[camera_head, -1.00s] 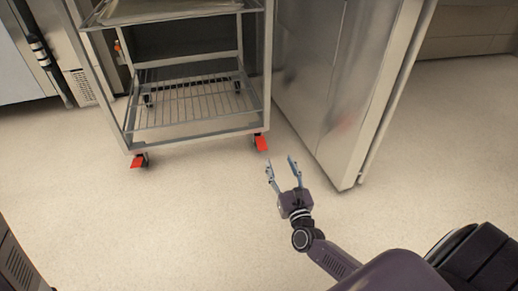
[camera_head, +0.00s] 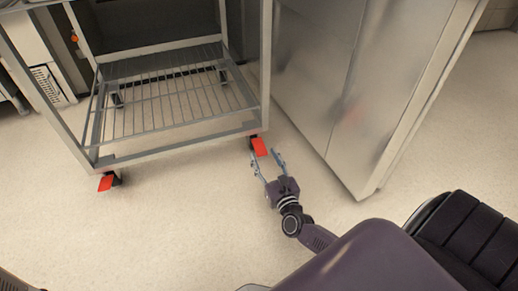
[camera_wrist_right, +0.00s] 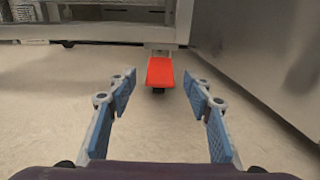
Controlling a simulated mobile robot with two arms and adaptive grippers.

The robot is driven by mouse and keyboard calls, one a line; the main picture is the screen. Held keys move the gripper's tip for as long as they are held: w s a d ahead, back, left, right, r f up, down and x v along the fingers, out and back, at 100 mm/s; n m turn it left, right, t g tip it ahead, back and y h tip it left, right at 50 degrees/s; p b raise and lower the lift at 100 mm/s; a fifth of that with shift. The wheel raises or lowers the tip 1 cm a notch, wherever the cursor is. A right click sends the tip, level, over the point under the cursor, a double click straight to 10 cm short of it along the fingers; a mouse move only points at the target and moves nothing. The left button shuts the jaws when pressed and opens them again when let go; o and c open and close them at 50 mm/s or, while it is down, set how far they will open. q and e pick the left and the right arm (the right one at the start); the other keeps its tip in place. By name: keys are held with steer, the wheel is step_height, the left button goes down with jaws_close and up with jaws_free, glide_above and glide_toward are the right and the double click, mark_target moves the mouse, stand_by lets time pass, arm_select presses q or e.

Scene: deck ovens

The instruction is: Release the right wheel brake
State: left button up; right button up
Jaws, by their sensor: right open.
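The right wheel brake is a red pedal (camera_head: 259,147) at the front right foot of the metal rack (camera_head: 178,150). It also shows in the right wrist view as a red pedal (camera_wrist_right: 160,72), centred beyond the fingertips and sloping down toward me. My right gripper (camera_head: 266,162) is open and empty, just in front of the pedal, its fingers pointing at it. In the right wrist view the open fingers (camera_wrist_right: 160,84) stand to either side of the pedal's near end. I cannot tell whether they touch it. My left gripper is not in view.
A second red brake pedal (camera_head: 106,182) is at the rack's front left foot. A tall steel cabinet (camera_head: 345,90) stands close to the right of the rack and the gripper. The floor (camera_head: 170,235) in front of the rack is clear.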

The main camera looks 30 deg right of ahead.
mark_target(261, 150)
steer(key=b+x, duration=0.1)
steer(key=x, duration=0.3)
steer(key=shift+f, duration=0.15)
steer(key=shift+w+d, duration=0.15)
steer(key=shift+w, duration=0.2)
steer(key=shift+c, duration=0.2)
jaws_close()
